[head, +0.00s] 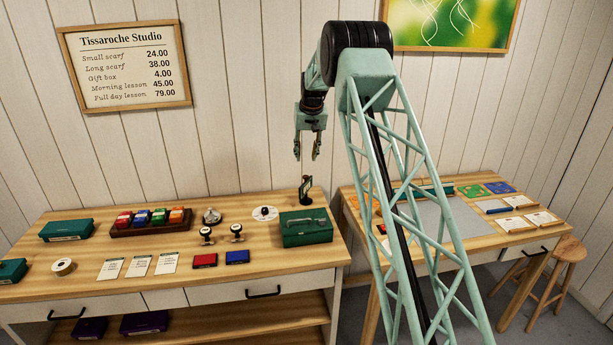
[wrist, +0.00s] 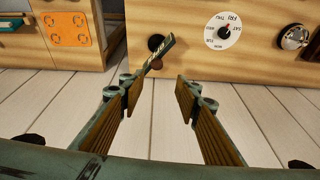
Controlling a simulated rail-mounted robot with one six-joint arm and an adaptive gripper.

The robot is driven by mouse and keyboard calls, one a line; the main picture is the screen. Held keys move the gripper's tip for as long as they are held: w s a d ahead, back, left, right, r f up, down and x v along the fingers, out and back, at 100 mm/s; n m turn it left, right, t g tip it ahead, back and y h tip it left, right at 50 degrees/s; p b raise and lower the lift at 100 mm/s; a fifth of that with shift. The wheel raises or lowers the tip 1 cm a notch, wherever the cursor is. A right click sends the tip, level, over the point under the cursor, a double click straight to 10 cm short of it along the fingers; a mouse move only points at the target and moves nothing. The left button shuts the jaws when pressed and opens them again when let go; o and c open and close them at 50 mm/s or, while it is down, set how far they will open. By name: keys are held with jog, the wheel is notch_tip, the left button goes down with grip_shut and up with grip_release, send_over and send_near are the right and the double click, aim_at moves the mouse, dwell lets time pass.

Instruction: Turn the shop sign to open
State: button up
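The shop sign (head: 306,190) is a small dark stand at the back right of the left table, behind the green box. In the wrist view, its narrow dark green plate (wrist: 160,52) shows at a steep slant with pale lettering that I cannot read. A round dark base lies beside the plate. My gripper (head: 307,158) points down above the sign, apart from it. In the wrist view, my gripper (wrist: 157,92) is open, with nothing between its fingers, and the sign appears beyond the gap between the fingertips.
The green box (head: 306,228) stands in front of the sign. A white day dial (head: 265,213) and a bell (head: 211,216) lie to its left. Stamps and ink pads (head: 237,257) are nearer the front. The second table (head: 470,243) stands to the right, past a gap.

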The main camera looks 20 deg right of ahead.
aim_at(306, 176)
jog(key=shift+s+d+r+n+t, duration=0.25)
jog(key=shift+s+r+n, duration=0.15)
jog(key=shift+s+n, duration=0.3)
jog(key=shift+s+d+r+n+t, duration=0.15)
jog(key=shift+s+r+n+t, duration=0.2)
jog(key=shift+s+n, duration=0.3)
jog(key=shift+f, duration=0.1)
jog(key=shift+p+x, duration=0.3)
jog(key=shift+x, duration=6.5)
jog(key=shift+s+a, duration=0.1)
jog(key=shift+c, duration=0.5)
jog(key=c, duration=0.7)
